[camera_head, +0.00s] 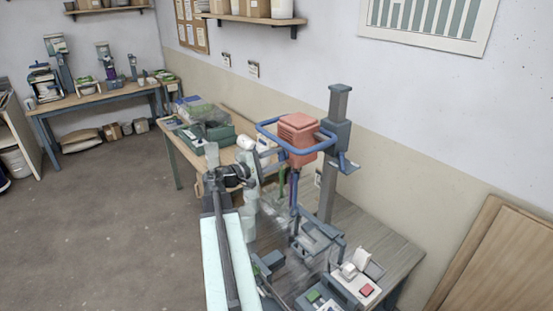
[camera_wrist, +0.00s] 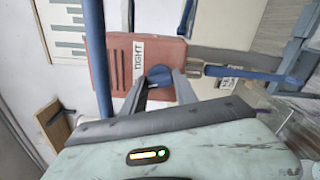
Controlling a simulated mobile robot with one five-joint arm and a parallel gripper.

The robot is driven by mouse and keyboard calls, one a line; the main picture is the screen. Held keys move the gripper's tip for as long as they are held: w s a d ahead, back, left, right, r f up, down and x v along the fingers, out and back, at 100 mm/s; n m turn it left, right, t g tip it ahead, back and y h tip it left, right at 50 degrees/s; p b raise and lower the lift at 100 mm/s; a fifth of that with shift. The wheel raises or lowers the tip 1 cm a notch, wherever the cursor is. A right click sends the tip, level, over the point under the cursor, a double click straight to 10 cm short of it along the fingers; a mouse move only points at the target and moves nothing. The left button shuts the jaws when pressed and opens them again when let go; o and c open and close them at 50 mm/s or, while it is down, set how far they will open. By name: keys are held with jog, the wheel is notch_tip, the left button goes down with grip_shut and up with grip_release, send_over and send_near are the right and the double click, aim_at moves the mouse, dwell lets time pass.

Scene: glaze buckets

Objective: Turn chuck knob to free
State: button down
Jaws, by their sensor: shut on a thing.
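In the wrist view, which is turned on its side, the blue chuck knob (camera_wrist: 159,76) sits on the face of the red mixer head (camera_wrist: 112,72). My gripper (camera_wrist: 163,84) is shut on the knob, one dark finger on each side of it. A white label reading TIGHT (camera_wrist: 139,52) is beside the knob; I see no label for free. In the head view the red mixer head (camera_head: 298,133) is on a grey column (camera_head: 329,185) with a blue ring handle (camera_head: 268,123) around it. My gripper is left of it, and the knob is hidden there.
Below the head stands a workbench (camera_head: 385,240) with clear containers, grey fixtures and a red button box (camera_head: 367,290). Brown boards (camera_head: 505,265) lean at the right. The floor at left is clear.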

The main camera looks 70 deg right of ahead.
jog(key=n, duration=0.5)
dwell(0.6)
jog(key=c, duration=1)
grip_release()
jog(key=shift+o, duration=0.2)
jog(key=v, duration=0.8)
